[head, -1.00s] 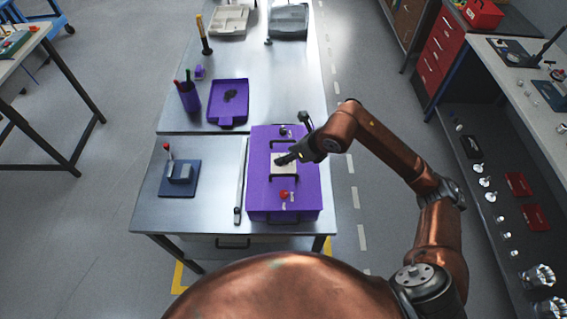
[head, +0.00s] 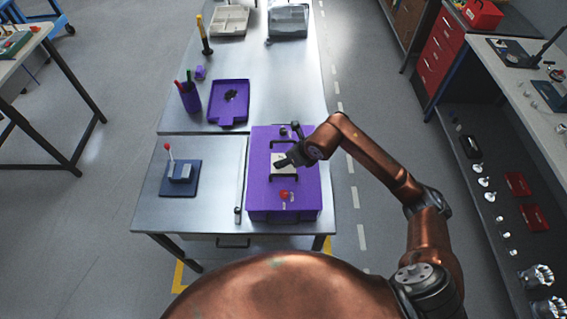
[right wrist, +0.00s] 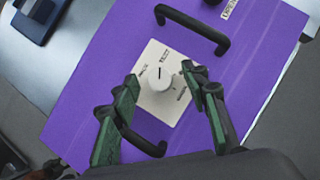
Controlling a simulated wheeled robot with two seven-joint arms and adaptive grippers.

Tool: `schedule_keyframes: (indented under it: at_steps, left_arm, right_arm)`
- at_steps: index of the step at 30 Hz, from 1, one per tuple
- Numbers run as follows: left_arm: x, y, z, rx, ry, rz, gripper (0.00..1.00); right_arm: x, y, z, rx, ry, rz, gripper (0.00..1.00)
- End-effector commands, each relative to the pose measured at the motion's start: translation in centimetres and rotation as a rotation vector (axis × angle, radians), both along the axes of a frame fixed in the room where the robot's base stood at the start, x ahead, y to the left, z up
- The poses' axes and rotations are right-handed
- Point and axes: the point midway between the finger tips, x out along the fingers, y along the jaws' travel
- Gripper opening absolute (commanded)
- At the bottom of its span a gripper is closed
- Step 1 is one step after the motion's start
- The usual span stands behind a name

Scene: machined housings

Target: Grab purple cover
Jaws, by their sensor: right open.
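The purple cover (head: 262,192) is the top of a box on the near right of the metal table. It carries two black handles, a white plate with a round knob, and a red knob (head: 284,195). My right gripper (head: 280,163) is over the white plate. In the right wrist view the purple cover (right wrist: 100,75) fills most of the picture. The open green fingers of my right gripper (right wrist: 165,98) stand on either side of the white knob (right wrist: 159,92); contact cannot be told. One handle (right wrist: 140,140) is partly behind the left finger. My left gripper is not in view.
A dark blue fixture (head: 180,178) stands left on the table, with a long metal bar (head: 239,190) beside the box. A purple tray (head: 229,117) and pen cup (head: 190,98) are farther back. The table between fixture and bar is clear.

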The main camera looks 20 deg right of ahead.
Motion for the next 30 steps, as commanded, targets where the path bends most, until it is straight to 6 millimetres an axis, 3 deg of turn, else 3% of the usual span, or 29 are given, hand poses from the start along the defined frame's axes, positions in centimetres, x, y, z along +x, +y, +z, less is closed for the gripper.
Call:
schedule_keyframes:
  at_steps: [18,30]
  left_arm:
    - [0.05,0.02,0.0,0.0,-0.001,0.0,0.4]
    - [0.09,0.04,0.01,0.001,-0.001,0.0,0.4]
  right_arm:
    - [-0.01,0.0,0.05,0.0,0.0,0.0,0.0]
    - [0.04,0.01,0.17,0.001,-0.003,0.0,0.0]
